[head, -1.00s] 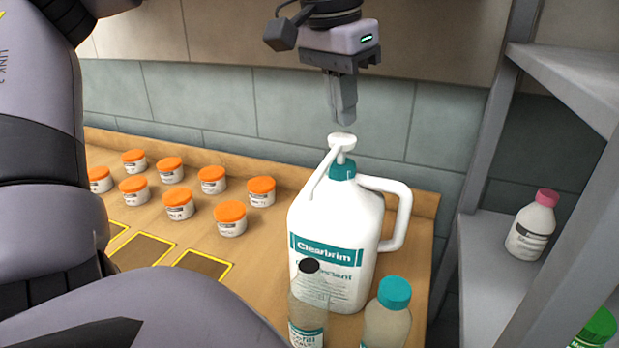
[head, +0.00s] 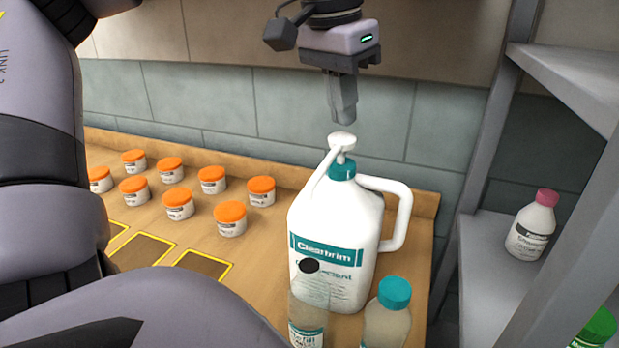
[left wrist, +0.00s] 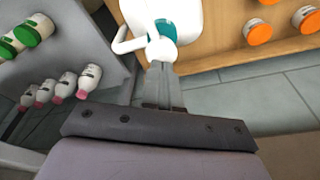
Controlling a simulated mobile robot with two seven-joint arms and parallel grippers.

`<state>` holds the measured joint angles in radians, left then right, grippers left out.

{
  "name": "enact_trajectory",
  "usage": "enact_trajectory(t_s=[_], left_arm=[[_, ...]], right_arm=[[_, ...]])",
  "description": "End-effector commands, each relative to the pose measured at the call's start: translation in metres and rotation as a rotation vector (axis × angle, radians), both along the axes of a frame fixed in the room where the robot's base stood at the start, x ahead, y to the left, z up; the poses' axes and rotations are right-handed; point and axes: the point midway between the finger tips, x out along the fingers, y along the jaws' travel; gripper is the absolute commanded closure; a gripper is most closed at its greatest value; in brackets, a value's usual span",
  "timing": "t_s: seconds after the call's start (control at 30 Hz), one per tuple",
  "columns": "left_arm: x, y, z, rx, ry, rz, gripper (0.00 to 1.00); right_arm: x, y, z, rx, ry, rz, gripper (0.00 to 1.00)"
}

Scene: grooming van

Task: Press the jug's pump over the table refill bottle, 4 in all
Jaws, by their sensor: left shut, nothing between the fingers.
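The white jug (head: 325,235) with a teal label and teal collar stands upright on the wooden table. Its white pump head (head: 342,140) is raised, with the spout slanting down to the left. My left gripper (head: 343,122) points down, shut and empty, just above the pump head with a small gap. In the left wrist view the closed fingers (left wrist: 160,68) reach toward the pump head (left wrist: 161,48). My right gripper is not in view.
A teal-capped bottle (head: 387,315) stands right of the black-capped bottle. Several orange-lidded jars (head: 231,219) stand on the table (head: 270,255) at left, behind yellow-outlined squares. A grey shelf (head: 500,255) at right holds a pink-capped bottle (head: 533,228). The wall is close behind.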

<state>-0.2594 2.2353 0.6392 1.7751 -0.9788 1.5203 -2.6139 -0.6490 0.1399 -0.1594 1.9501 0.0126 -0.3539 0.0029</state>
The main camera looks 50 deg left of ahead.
Motion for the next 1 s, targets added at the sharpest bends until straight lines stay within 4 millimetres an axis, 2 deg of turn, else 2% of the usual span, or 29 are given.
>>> enact_trajectory(t_s=[0.33,1.0], left_arm=[[0.0,0.0,-0.003,0.0,0.0,0.0,1.0],[0.0,0.0,-0.028,0.0,0.002,0.001,1.0]], right_arm=[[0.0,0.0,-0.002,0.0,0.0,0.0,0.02],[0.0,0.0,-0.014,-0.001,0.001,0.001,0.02]])
